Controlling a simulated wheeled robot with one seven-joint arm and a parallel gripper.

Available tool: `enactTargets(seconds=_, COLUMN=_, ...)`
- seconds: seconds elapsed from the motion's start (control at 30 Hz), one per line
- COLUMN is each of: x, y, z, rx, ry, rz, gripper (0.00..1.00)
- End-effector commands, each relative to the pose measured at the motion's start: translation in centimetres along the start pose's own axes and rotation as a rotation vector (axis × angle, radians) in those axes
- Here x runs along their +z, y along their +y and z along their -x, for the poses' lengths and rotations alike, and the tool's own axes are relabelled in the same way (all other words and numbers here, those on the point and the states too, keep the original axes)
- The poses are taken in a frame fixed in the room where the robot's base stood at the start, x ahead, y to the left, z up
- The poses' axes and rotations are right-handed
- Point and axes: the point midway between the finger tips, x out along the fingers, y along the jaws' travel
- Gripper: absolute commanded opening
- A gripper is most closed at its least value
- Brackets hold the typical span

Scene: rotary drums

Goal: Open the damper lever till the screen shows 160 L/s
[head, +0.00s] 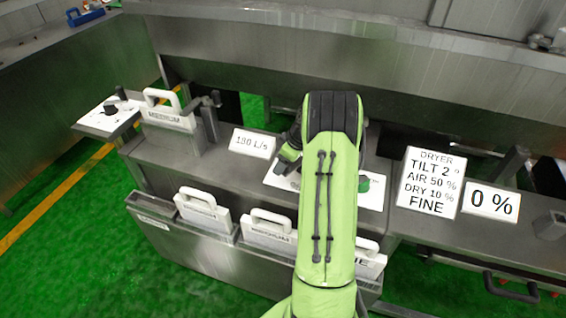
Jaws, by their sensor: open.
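The screen (252,143) is a small white sign on the grey bench, left of my arm. Its small text reads 180 or 130 L/s; the middle digit is hard to tell. My gripper (287,160) shows only in part as dark pieces at the left edge of my green arm, over a white panel (372,196) on the bench. It is open; its fingertips are mostly hidden by the arm. I cannot make out the damper lever for certain; it may be behind my arm. A green round part (363,184) shows on the panel right of the arm.
A dryer sign (431,184) and a 0 % display (492,203) stand at the right. A MEDIUM plate (168,112) with a handle stands at the left, beside a knob panel (107,117). Several handled plates sit in the front rack (200,258).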

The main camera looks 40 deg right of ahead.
Motion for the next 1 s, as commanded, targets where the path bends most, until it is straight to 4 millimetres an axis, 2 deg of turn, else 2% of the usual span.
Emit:
enactTargets(seconds=0.4, x=-0.1, y=0.1, z=11.4, rx=0.006, ry=0.002, rz=0.0, gripper=0.54)
enactTargets(seconds=0.5, x=-0.1, y=0.1, z=13.5, rx=0.005, ry=0.002, rz=-0.001, gripper=0.54)
enactTargets(seconds=0.67, x=-0.1, y=0.0, z=15.1, rx=0.002, ry=0.001, rz=0.0, gripper=0.54)
enactTargets(seconds=1.0, x=0.0, y=0.0, z=15.2, rx=0.001, ry=0.001, rz=0.0, gripper=0.54)
